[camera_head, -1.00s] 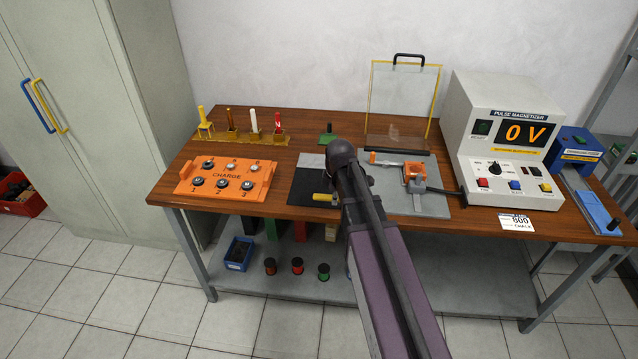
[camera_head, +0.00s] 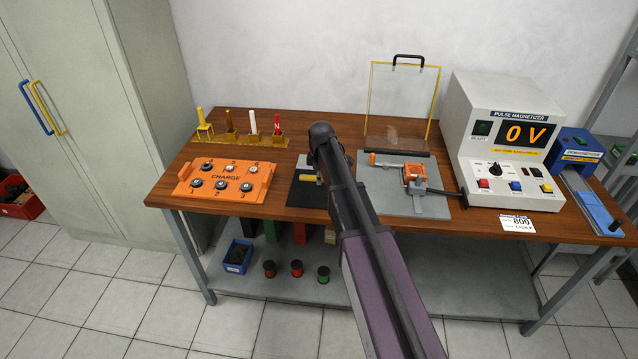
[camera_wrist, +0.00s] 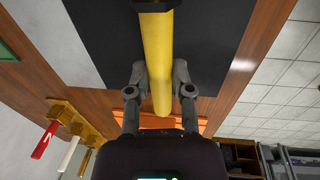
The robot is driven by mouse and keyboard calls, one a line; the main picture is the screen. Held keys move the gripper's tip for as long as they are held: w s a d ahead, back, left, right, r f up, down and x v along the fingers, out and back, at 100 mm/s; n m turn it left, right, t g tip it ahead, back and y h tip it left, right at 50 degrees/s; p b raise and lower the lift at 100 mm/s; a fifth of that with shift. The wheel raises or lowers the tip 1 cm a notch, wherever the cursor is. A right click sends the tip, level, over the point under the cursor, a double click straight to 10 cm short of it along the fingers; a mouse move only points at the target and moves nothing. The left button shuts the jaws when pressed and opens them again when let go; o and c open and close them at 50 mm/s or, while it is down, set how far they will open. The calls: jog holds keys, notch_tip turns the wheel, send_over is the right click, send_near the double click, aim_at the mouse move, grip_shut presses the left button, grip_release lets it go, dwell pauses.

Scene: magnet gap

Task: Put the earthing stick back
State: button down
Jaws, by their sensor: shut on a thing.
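A yellow rod, which I take to be the earthing stick (camera_wrist: 157,58), lies between my gripper's fingers (camera_wrist: 160,76) in the wrist view. My gripper is shut on it. A dark collar crosses the rod at the top of that view, and its rounded end points towards my palm. In the head view only a small yellow part of the stick (camera_head: 308,178) shows beside my arm, over the black mat (camera_head: 303,196). My arm hides the fingers there. I cannot tell how high the stick is above the mat.
A brass rack (camera_head: 245,139) with several upright coloured sticks stands at the back left. The orange charge box (camera_head: 224,180) lies in front of it. A clear yellow-framed shield (camera_head: 403,100), a grey plate with a clamp (camera_head: 398,195) and the magnetizer (camera_head: 500,150) stand to the right.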

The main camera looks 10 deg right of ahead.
aim_at(318, 189)
jog(key=shift+w, duration=0.1)
jog(key=shift+w+a, duration=0.1)
jog(key=shift+w, duration=0.25)
jog(key=shift+w+f+b, duration=0.2)
jog(key=shift+f+b, duration=1.65)
jog(key=shift+f, duration=0.2)
jog(key=c, duration=0.5)
grip_release()
jog(key=shift+r, duration=0.1)
jog(key=shift+r, duration=0.15)
jog(key=r+p, duration=0.4)
jog(key=s+r+p, duration=0.1)
jog(key=r+p, duration=0.7)
jog(key=shift+s, duration=0.4)
